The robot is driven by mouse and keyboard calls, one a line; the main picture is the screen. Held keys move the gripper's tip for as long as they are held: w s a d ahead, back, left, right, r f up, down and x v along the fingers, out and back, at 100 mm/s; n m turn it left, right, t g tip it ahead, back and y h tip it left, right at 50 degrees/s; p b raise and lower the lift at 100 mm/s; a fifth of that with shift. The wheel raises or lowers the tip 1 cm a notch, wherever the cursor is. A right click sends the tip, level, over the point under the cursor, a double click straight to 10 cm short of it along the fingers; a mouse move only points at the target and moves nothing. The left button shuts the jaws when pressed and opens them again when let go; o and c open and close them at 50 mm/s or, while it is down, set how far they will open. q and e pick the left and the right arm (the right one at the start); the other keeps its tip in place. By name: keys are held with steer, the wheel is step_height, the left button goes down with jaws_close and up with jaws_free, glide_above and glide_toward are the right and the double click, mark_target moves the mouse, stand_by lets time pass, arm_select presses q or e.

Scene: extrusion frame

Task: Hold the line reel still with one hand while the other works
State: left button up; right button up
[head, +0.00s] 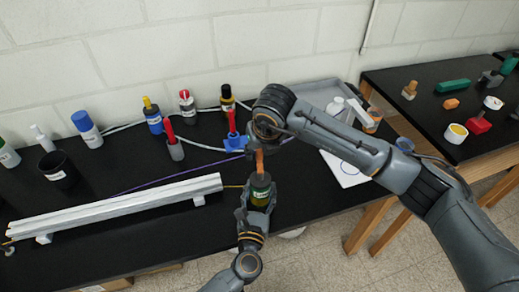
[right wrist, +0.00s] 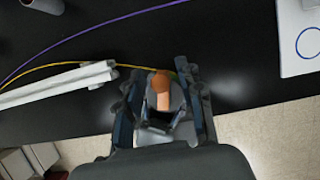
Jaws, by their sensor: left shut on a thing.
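The line reel (head: 260,193) is a dark green cylinder with a pale label, roughly upright at the table's front edge. My left gripper (head: 259,198) is shut on it from below. An orange part (head: 259,160) rises above the reel; it also shows in the right wrist view (right wrist: 163,92). My right gripper (head: 263,145) is just above the reel, pointing down. In the right wrist view its fingers (right wrist: 162,88) stand apart on either side of the orange part, and contact is unclear. A yellow line (right wrist: 110,66) runs left from the reel to the white extrusion (head: 125,205).
Bottles, a black cup (head: 59,170) and a blue stand (head: 234,142) holding a red tool are along the back. A grey tray (head: 318,92) and a white sheet (head: 345,168) lie right. A second table (head: 430,100) holds small items.

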steer(key=v, duration=1.2)
steer(key=shift+w, duration=0.1)
stand_by(0.7)
arm_select(q)
steer(key=o, duration=1.3)
steer(key=s, duration=0.4)
steer(key=s+a, duration=0.1)
steer(key=s, duration=0.7)
steer(key=shift+a, duration=0.35)
